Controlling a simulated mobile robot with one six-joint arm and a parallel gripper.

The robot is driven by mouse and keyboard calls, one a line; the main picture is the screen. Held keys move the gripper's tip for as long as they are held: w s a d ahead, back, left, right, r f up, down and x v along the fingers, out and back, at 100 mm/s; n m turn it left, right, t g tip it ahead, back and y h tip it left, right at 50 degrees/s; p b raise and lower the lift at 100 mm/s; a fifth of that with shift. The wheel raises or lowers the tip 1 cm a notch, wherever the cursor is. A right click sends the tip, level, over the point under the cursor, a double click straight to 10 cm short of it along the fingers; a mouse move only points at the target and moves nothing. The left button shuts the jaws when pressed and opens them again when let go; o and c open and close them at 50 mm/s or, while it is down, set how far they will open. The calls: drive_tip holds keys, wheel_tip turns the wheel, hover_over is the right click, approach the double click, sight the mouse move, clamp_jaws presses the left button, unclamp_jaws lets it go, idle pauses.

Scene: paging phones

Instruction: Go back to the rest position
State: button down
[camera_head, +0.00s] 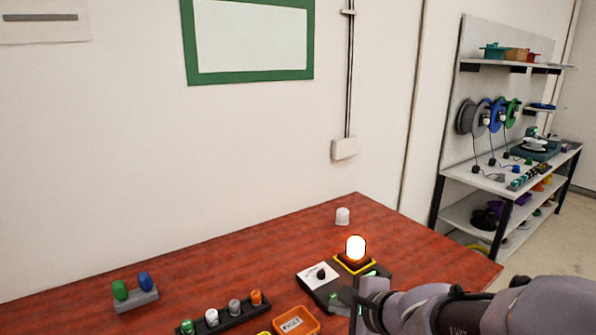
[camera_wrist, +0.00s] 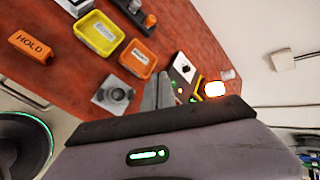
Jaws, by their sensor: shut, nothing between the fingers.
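My gripper (camera_head: 358,304) reaches in from the lower right of the head view, over the front right part of the red table. In the wrist view its fingers (camera_wrist: 160,88) are together and empty. Beyond them is a dark panel (camera_head: 318,285) with a white plate and a black knob. A lit orange lamp (camera_head: 355,249) stands on a yellow-edged base behind my gripper, and it glows in the wrist view too (camera_wrist: 215,89). The arm hides part of the panel and the table's right front.
An orange tray (camera_head: 312,324), a rack of coloured pegs (camera_head: 225,316), a grey holder (camera_head: 136,300) and a white cap (camera_head: 342,216) are on the red table (camera_head: 250,265). The wrist view also shows a yellow tray (camera_wrist: 80,38) and an orange HOLD block (camera_wrist: 31,47). A shelf unit (camera_head: 452,212) stands right.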

drive_tip(key=s+a+r+n+g+y, duration=0.1)
drive_tip(key=s+a+r+n, duration=0.3)
drive_tip(key=s, duration=0.3)
drive_tip(key=s+d+n+g+h, duration=0.1)
drive_tip(key=s+d+n+h, duration=0.1)
drive_tip(key=s, duration=0.6)
drive_tip(key=s+d+n+g+h, duration=0.1)
drive_tip(key=s+d+n, duration=0.3)
drive_tip(key=s+n, duration=0.3)
drive_tip(key=shift+s+h, duration=0.4)
drive_tip(key=shift+s, duration=0.35)
idle(1.0)
